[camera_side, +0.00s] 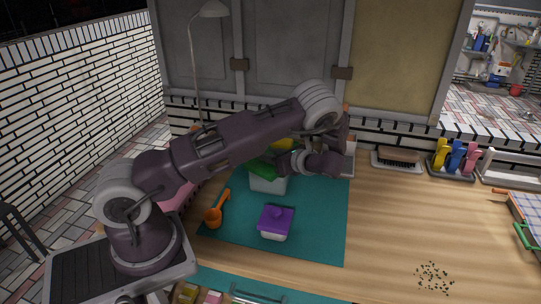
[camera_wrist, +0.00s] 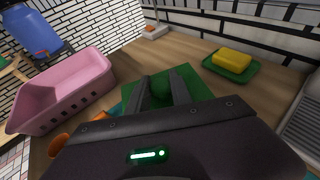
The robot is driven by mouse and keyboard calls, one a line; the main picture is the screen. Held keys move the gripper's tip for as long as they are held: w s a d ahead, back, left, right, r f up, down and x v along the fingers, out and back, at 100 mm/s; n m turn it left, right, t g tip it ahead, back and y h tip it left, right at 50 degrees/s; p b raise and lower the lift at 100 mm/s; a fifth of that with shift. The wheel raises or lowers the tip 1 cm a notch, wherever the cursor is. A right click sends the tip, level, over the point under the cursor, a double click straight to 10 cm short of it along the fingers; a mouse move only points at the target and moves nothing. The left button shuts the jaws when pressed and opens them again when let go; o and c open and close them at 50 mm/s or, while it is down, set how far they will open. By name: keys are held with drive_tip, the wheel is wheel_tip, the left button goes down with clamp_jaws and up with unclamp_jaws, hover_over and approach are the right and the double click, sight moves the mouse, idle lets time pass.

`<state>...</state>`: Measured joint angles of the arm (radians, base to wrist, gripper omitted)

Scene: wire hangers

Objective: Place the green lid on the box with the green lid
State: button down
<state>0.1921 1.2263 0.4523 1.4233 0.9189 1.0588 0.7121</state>
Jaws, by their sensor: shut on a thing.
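The green lid (camera_side: 260,168) is at the top of a white box (camera_side: 268,185) on the teal mat in the side view. I cannot tell if it is seated on the rim or held just above it. My gripper (camera_side: 279,167) comes in from the right, partly hiding the lid. In the wrist view, the gripper (camera_wrist: 166,88) has its two fingers on either side of the round knob of the green lid (camera_wrist: 201,84), shut on it. The white box is hidden below the lid in the wrist view.
A white box with a purple lid (camera_side: 276,219) stands nearer on the teal mat (camera_side: 325,225). An orange scoop (camera_side: 214,214) lies at left. A pink basket (camera_wrist: 65,88) and a yellow sponge (camera_wrist: 232,59) on a green dish flank the lid.

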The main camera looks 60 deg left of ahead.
drive_tip(key=shift+f, duration=0.1)
drive_tip(key=c, duration=1.1)
unclamp_jaws()
drive_tip(key=shift+c, duration=0.2)
drive_tip(key=shift+r, duration=0.2)
drive_tip(key=v, duration=1.1)
drive_tip(key=s+d+r+n+t+h, duration=0.1)
drive_tip(key=s+d+r+n+h, duration=0.4)
drive_tip(key=r, duration=0.3)
drive_tip(key=s+d+r+n+t+h, duration=0.1)
drive_tip(key=s+d+r+n+h, duration=0.25)
drive_tip(key=s+r, duration=0.35)
drive_tip(key=s+d+r+n+t+h, duration=0.2)
drive_tip(key=s+d+n+t, duration=0.1)
drive_tip(key=s, duration=0.4)
drive_tip(key=s+d+r+n+t+h, duration=0.2)
drive_tip(key=s+d+n+t+h, duration=0.1)
drive_tip(key=s, duration=0.4)
drive_tip(key=d+n, duration=0.1)
drive_tip(key=d, duration=0.1)
drive_tip(key=shift+s+d+r, duration=0.3)
drive_tip(key=shift+d+r, duration=0.05)
drive_tip(key=shift+r, duration=0.05)
